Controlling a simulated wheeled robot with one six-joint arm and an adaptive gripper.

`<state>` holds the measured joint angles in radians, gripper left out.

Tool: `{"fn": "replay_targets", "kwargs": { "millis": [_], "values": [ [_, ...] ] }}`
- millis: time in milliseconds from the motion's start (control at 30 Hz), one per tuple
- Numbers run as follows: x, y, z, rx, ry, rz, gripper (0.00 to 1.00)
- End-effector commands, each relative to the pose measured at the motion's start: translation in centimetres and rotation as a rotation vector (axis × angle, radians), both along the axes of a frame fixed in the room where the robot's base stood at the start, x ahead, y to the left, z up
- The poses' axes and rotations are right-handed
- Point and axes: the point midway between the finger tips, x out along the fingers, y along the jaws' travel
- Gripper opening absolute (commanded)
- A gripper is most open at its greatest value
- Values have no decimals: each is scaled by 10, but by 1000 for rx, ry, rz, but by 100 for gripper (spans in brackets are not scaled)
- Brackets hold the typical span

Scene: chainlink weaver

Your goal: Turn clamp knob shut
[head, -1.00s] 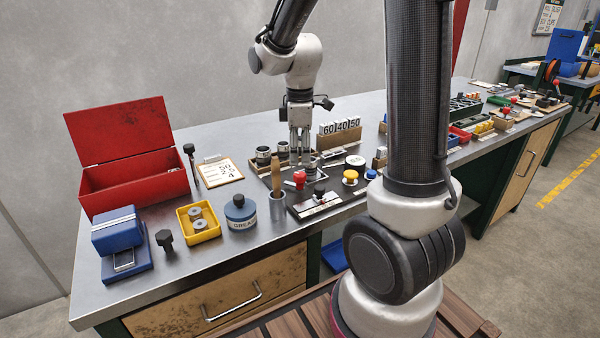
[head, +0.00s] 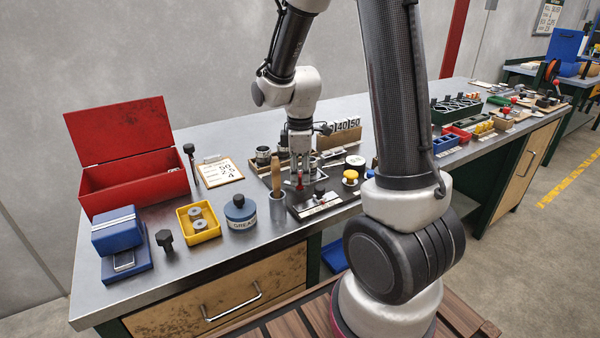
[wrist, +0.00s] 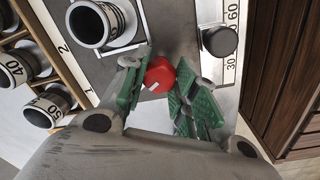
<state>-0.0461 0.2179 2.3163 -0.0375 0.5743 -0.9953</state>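The red clamp knob (wrist: 159,75) sits between my two green-padded fingers in the wrist view. Its white mark points to the lower left. My gripper (wrist: 163,72) is shut on the knob, with a pad against each side. In the head view my gripper (head: 299,184) points down over the dark fixture plate (head: 325,207), and only a bit of the red knob (head: 299,181) shows between the fingers. A black knob (wrist: 220,40) stands on the same fixture beside a printed scale strip in the wrist view.
A wooden-handled tool in a metal cup (head: 277,204) stands close left of my gripper. Labelled cylinders in a wooden rack (wrist: 45,105) lie behind. A yellow button (head: 350,175) is to the right. A blue grease pot (head: 240,212) and yellow tray (head: 198,232) are further left.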

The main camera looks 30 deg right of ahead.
Motion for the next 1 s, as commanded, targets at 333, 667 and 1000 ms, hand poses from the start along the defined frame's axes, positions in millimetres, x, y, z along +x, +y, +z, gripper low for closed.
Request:
{"fn": "replay_targets", "kwargs": {
  "millis": [333,667,1000],
  "values": [
    [0,0,0,0,0,-29,5],
    [0,0,0,-1,-1,-224,5],
    [1,0,1,-1,-2,-544,5]
  ]
}}
